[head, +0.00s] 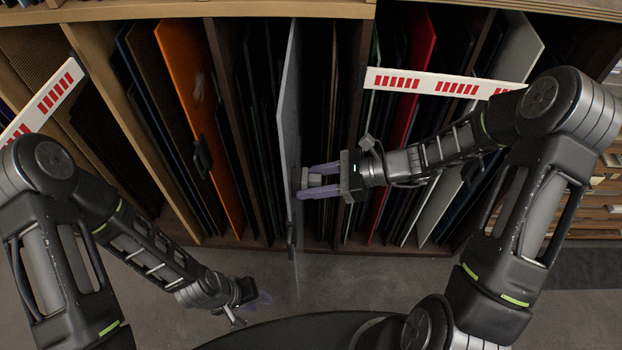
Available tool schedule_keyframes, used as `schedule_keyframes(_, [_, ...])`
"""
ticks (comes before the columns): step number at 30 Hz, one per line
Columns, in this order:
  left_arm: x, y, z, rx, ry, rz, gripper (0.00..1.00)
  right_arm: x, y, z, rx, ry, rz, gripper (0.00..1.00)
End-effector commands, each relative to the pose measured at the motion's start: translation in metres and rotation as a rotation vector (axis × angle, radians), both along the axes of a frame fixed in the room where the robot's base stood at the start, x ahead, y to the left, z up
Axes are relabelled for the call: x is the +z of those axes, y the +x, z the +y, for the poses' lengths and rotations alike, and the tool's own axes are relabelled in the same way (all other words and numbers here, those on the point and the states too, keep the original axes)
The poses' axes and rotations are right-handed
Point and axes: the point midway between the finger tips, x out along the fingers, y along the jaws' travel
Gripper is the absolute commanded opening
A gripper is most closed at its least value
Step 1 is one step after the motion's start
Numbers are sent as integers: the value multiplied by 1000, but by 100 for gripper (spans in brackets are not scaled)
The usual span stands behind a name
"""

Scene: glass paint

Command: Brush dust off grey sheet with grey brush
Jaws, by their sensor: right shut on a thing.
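The grey sheet (291,110) stands upright on edge in the rack, sticking out towards me near the middle of the head view. My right gripper (305,182) is just right of the sheet, its purple fingers pointing left at it. It is shut on the grey brush (314,181), which is mostly hidden between the fingers. The brush's tip is at or very near the sheet's right face; I cannot tell if it touches. My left gripper (264,298) is low over the floor, away from the sheet; its finger gap is unclear. I cannot make out dust on the sheet.
The wooden rack (223,120) holds several upright sheets, including an orange sheet (190,90) at left and a red sheet (421,50) at right. A white label strip with red marks (440,84) crosses the rack's right side. The floor (330,280) in front is clear.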

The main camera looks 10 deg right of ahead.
Motion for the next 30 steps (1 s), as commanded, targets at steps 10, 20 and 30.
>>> schedule_keyframes(10, [5,0,0,0,0,0,33,8,-2,3,10,9,0,7])
schedule_keyframes(20, [5,0,0,0,0,0,33,8,6,0,9,8,-2,7])
schedule_keyframes(30, [3,0,0,0,0,0,33,7,35,-10,7,6,-2,7])
